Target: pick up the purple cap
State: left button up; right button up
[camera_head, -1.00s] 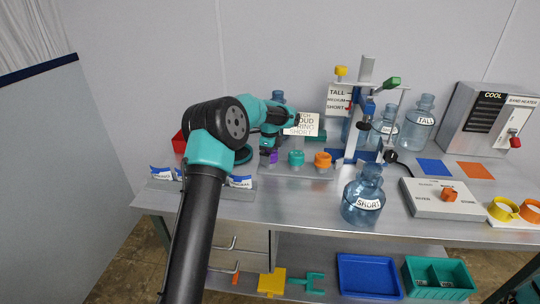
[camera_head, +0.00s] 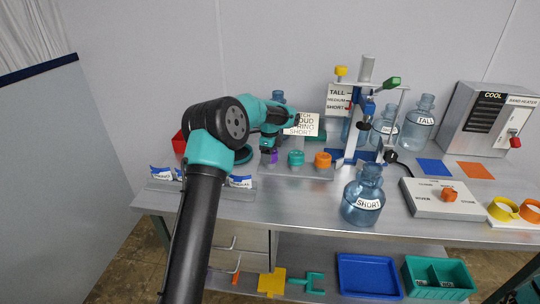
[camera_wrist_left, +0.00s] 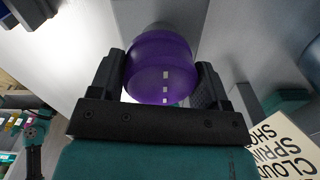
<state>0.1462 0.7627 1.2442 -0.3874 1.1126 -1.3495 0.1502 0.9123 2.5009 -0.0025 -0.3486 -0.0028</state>
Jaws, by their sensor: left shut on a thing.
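The purple cap (camera_head: 270,157) is at the left end of a row of caps on the bench in the head view. In the left wrist view the purple cap (camera_wrist_left: 161,68) fills the space between both fingers. My left gripper (camera_head: 268,149) is above it, pointing down, and is shut on it; the fingers also show in the left wrist view (camera_wrist_left: 162,85). Whether the cap is clear of its holder cannot be told. My right gripper is not in view.
A teal cap (camera_head: 296,158) and an orange cap (camera_head: 322,159) stand just right of the purple one. A sign card (camera_head: 300,124) is close behind. A blue jug marked SHORT (camera_head: 363,196) stands at the front. A press stand (camera_head: 362,110) rises at the back.

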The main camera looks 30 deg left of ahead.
pick_arm(q)
jog(key=shift+r, duration=0.15)
jog(key=shift+r, duration=1.4)
jog(key=shift+s+r, duration=0.1)
jog(key=shift+r, duration=0.2)
jog(key=s+d, duration=0.2)
jog(key=s, duration=0.2)
jog(key=s+d+r, duration=0.1)
jog(key=s+d, duration=0.2)
jog(key=s, duration=0.2)
jog(key=s+d, duration=0.3)
jog(key=s, duration=0.1)
jog(key=shift+s+d+r, duration=0.15)
jog(key=shift+s+d, duration=0.05)
jog(key=shift+s, duration=0.05)
